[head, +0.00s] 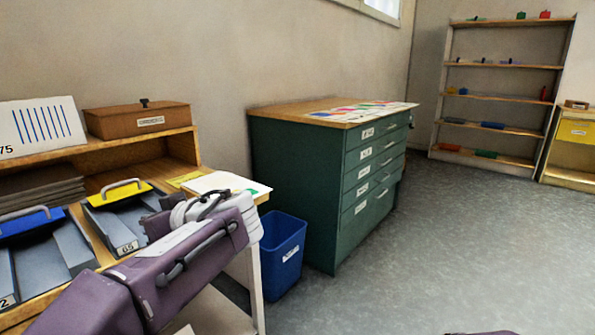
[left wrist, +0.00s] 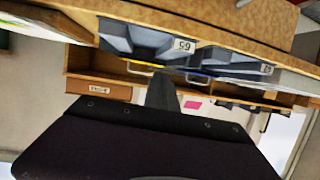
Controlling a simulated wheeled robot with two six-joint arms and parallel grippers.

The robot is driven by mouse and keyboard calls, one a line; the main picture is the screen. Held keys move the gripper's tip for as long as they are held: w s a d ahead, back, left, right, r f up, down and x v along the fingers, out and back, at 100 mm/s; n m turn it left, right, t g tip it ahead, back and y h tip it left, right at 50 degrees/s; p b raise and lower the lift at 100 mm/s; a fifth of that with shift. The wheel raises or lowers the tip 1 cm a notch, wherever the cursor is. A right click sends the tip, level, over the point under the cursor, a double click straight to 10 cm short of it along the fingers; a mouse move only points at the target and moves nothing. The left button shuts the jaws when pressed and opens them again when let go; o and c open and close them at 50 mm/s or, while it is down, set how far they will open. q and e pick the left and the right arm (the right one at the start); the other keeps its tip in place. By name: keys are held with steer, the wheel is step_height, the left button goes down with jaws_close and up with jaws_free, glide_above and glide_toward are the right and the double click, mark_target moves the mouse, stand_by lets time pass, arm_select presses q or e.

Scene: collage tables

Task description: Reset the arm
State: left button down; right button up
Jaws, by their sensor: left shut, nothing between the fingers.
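My left arm reaches in from the lower left of the head view, over the front edge of the wooden table (head: 96,256). My left gripper (left wrist: 161,80) shows in the left wrist view as a dark narrow shape with its fingers together and nothing between them. In the head view its fingers are largely hidden by the arm. My right gripper is not in view.
On the table are a tray with a yellow guard (head: 118,196), one with a blue guard (head: 30,226) and a wooden box (head: 137,120). A blue bin (head: 283,255) stands beside a green drawer cabinet (head: 295,185). Shelves (head: 502,97) stand far right. Open floor (head: 480,240) lies between.

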arm_select(q)
steer(key=s+a+f+m+g+h+p, duration=0.1)
steer(key=s+f+m+g+h+p, duration=0.15)
steer(key=s+f, duration=0.45)
steer(key=s+a+f+m+g+h+p, duration=0.1)
steer(key=s+f+g+h+p, duration=0.15)
steer(key=f, duration=0.75)
steer(key=s+d+f+m+g+h+p, duration=0.1)
steer(key=s+d+f+m+g+h, duration=0.1)
steer(key=s+d+f+m+h, duration=0.7)
steer(key=w+d+r+n+y+p, duration=0.1)
steer(key=d+r+p, duration=0.2)
steer(key=r+p, duration=3.1)
steer(key=p, duration=0.4)
steer(key=shift+t+y, duration=0.3)
steer(key=shift+y, duration=0.1)
steer(key=shift+d+n, duration=0.1)
steer(key=shift+n, duration=0.15)
